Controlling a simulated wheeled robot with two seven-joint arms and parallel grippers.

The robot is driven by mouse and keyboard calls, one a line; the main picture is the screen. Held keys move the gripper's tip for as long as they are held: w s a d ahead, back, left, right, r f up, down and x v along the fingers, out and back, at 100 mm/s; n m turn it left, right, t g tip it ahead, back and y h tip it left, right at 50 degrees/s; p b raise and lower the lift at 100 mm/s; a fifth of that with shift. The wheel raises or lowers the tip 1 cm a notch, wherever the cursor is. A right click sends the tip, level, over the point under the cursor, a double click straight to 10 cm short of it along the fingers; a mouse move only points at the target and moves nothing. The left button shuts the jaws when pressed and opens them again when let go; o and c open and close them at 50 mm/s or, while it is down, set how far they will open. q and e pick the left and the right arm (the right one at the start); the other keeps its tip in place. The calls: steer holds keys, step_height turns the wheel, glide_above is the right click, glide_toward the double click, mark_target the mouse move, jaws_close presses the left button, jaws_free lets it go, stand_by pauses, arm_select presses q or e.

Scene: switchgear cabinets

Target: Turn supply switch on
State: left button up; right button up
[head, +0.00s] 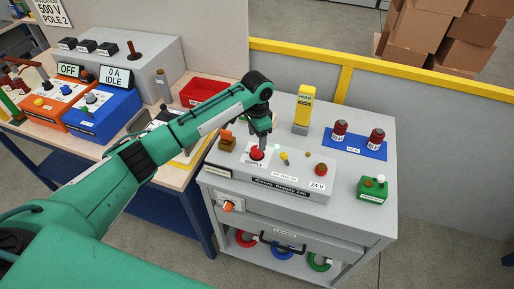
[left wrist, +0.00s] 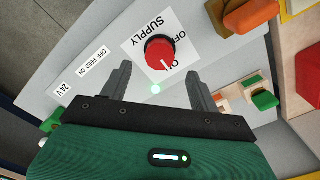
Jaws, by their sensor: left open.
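The supply switch is a red round knob on a white plate marked SUPPLY, OFF and ON, on the grey supply box. In the left wrist view the knob (left wrist: 160,52) has a white line at its lower edge, beside the partly hidden ON lettering; I cannot tell its exact setting. In the head view the knob (head: 257,153) sits just under my left gripper (head: 263,139). In the left wrist view my left gripper (left wrist: 158,72) is open, its fingers apart and the knob beyond and between their tips, not clasped. My right gripper is not in view.
The supply box (head: 295,192) stands on a grey cart (head: 350,215) with small knobs and a 24 V label. A yellow HOLD block (head: 305,105), a blue mat (head: 350,146) with red-capped pieces and a green box (head: 372,191) are nearby. A red tray (head: 205,91) lies left.

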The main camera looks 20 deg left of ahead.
mark_target(257, 150)
arm_select(q)
step_height(257, 150, up, 8)
steer(key=b, duration=0.2)
stand_by(0.4)
